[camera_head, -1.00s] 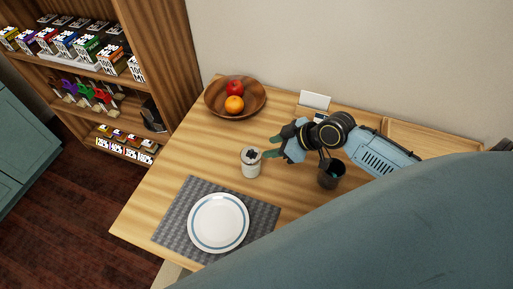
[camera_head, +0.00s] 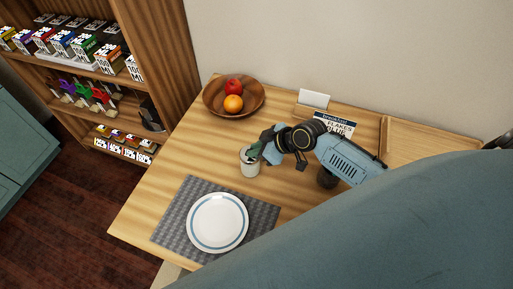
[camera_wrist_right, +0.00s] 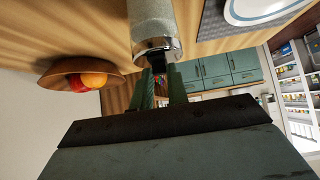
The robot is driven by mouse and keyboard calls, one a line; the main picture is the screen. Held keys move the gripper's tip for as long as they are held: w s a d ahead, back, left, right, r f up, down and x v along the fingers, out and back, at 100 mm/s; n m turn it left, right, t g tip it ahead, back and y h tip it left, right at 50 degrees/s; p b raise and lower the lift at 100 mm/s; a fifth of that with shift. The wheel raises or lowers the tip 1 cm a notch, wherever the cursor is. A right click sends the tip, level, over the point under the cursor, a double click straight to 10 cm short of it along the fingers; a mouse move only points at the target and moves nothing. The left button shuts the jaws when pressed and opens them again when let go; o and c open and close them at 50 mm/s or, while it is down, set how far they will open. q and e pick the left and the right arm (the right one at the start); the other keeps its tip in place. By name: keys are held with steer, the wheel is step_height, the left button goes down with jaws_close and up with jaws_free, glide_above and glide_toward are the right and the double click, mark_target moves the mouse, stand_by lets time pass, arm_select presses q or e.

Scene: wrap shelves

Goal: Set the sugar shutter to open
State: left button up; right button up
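The sugar jar (camera_head: 250,168) is a pale grey cylinder standing upright on the wooden table. In the right wrist view the jar (camera_wrist_right: 152,18) is at the top, with a shiny metal rim and a small dark tab (camera_wrist_right: 158,63) on its lid, which I take for the shutter. My right gripper (camera_head: 257,150) is at the jar's top in the head view. In the wrist view its green fingers (camera_wrist_right: 164,80) stand apart, with the tab between their tips. Contact with the tab is not clear. In the head view the fingers partly hide the lid. My left gripper is not in view.
A wooden bowl (camera_head: 212,103) with a red apple and an orange stands behind the jar. A white plate (camera_head: 217,222) lies on a grey mat (camera_head: 262,215) in front.

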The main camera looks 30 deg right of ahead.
jaws_close()
steer(key=shift+w+a, duration=0.75)
steer(key=shift+w, duration=0.15)
steer(key=o, duration=0.6)
jaws_free()
steer(key=p+v, duration=0.1)
steer(key=v, duration=1.2)
steer(key=shift+s, duration=0.15)
steer(key=shift+d+r, duration=0.1)
steer(key=shift+d, duration=0.05)
